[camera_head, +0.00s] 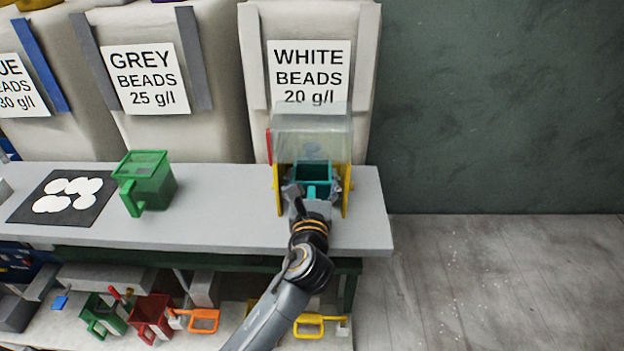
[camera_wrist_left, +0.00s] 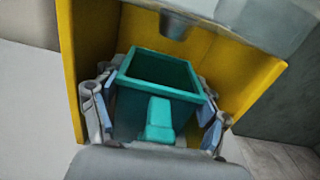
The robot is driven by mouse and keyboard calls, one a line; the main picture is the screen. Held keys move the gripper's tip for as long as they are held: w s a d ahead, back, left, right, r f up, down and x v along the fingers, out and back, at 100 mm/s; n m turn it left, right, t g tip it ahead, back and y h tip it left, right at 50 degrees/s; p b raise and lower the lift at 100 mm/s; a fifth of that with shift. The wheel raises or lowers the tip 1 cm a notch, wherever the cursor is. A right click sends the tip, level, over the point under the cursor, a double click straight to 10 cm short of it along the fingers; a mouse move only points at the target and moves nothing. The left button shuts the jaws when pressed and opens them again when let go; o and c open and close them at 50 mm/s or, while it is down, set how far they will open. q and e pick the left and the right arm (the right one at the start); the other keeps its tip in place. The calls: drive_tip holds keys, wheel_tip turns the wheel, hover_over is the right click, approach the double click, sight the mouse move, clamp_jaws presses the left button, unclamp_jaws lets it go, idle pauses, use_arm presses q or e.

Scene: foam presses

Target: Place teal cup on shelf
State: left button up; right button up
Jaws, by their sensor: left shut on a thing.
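The teal cup (camera_head: 313,174) is upright inside the yellow dispenser stand (camera_head: 346,190), below the clear hopper. My left gripper (camera_head: 312,190) is shut on the cup, with its fingers on both sides. In the left wrist view the cup (camera_wrist_left: 160,85) shows its open top and its handle pointing toward the camera, with the gripper (camera_wrist_left: 155,115) around it. A grey nozzle (camera_wrist_left: 177,24) is above the cup's far rim. The inside of the cup looks dark, and I cannot tell what it holds. The shelf (camera_head: 230,325) is under the bench. My right gripper is not in view.
A green cup (camera_head: 148,180) stands on the grey bench (camera_head: 225,215), beside a dark mat (camera_head: 40,210) with white discs. A green cup (camera_head: 102,315), a red cup (camera_head: 150,316) and orange and yellow handles are on the shelf. Bead sacks stand behind. Floor at right is clear.

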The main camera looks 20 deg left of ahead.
use_arm(q)
drive_tip(key=o, duration=0.8)
drive_tip(key=shift+f, duration=0.1)
drive_tip(key=shift+o, duration=0.4)
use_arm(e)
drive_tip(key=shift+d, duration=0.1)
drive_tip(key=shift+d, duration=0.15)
use_arm(q)
drive_tip(key=shift+r, duration=0.2)
drive_tip(key=v, duration=1.2)
drive_tip(key=shift+b, duration=0.3)
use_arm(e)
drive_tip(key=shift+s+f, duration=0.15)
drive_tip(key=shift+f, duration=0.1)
